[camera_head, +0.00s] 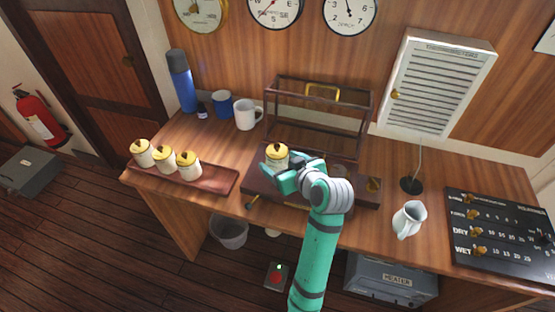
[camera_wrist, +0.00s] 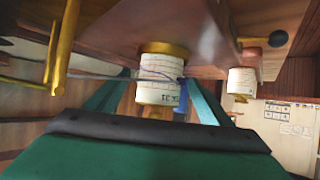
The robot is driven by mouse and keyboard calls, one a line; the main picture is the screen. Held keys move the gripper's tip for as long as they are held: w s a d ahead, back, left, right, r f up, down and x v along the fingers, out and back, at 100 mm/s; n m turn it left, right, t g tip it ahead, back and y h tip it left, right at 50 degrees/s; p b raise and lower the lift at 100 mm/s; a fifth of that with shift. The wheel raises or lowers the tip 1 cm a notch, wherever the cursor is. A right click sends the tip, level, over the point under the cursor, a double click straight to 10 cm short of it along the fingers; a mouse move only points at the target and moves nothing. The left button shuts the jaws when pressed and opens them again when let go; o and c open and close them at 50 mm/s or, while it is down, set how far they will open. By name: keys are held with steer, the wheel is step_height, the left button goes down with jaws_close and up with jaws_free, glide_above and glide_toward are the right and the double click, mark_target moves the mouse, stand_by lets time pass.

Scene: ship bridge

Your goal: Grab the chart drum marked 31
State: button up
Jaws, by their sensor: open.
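A cream chart drum with a yellow top (camera_head: 277,155) stands on the dark wooden recorder base (camera_head: 261,178), right at my gripper (camera_head: 283,178). In the wrist view, a cream drum with a gold end (camera_wrist: 160,80) shows between the green fingers of my gripper (camera_wrist: 157,95). The gripper is open, with a finger on each side of this drum; I cannot tell if either touches it. Small dark marks on the drum are too blurred to read surely as 31. Three similar drums (camera_head: 165,159) stand on a reddish tray (camera_head: 215,181) at left; their numbers are unreadable.
A glass-sided frame (camera_head: 318,84) rises behind the base. A blue flask (camera_head: 183,85), blue mug (camera_head: 221,104) and white mug (camera_head: 246,115) stand at back left. A white jug (camera_head: 408,219) stands at right. Another drum (camera_wrist: 242,80) shows at right in the wrist view.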

steer(key=shift+x, duration=1.3)
steer(key=shift+w+r, duration=0.1)
steer(key=c, duration=1.3)
steer(key=shift+o, duration=0.2)
